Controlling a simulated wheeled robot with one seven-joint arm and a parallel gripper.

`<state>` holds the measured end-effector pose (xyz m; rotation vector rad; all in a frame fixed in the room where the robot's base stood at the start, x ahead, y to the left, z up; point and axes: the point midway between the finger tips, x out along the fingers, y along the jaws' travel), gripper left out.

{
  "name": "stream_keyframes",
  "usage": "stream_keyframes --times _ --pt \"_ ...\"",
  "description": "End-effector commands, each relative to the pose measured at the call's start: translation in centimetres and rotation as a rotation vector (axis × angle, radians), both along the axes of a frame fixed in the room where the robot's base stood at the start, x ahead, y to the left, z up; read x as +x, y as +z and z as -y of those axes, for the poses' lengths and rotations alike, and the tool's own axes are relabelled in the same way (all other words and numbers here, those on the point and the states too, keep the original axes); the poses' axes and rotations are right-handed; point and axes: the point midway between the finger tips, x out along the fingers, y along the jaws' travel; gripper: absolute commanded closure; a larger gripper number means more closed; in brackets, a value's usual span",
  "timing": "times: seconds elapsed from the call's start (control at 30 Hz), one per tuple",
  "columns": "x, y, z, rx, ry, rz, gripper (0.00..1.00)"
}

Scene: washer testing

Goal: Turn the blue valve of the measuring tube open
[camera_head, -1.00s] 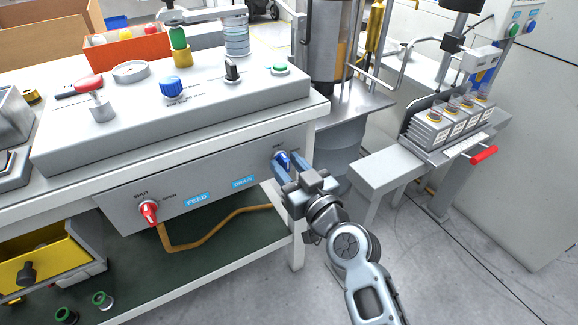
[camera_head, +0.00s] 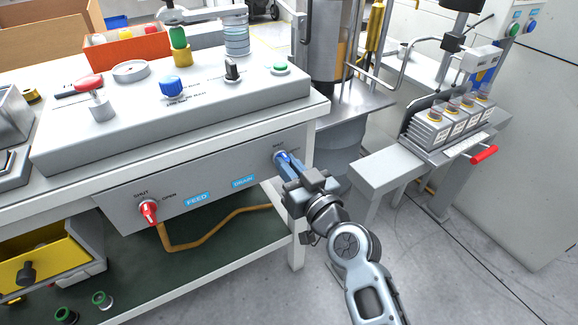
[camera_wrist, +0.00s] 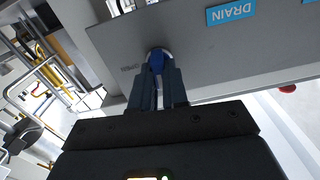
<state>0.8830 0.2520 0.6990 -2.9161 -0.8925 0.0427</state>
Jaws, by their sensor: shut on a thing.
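The blue valve (camera_head: 281,157) sits on the grey front panel, at its right end beside the blue DRAIN label (camera_head: 243,181). My gripper (camera_head: 287,164) reaches it from the front right, with its fingers closed around the valve's handle. In the wrist view the blue valve (camera_wrist: 157,62) shows between my two fingertips (camera_wrist: 158,74), which grip it from both sides. The fingers hide most of the handle.
A red valve (camera_head: 148,211) marked SHUT and OPEN is on the same panel's left, next to the FEED label (camera_head: 197,199). A brown hose (camera_head: 213,239) runs below the panel. A grey bench (camera_head: 388,172) stands to the right, with floor between.

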Motion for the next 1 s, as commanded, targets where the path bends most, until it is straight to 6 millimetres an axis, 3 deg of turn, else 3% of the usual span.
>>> stream_keyframes --times 1.0 --pt "0.15 -0.17 0.3 0.766 -0.001 -0.52 1.0"
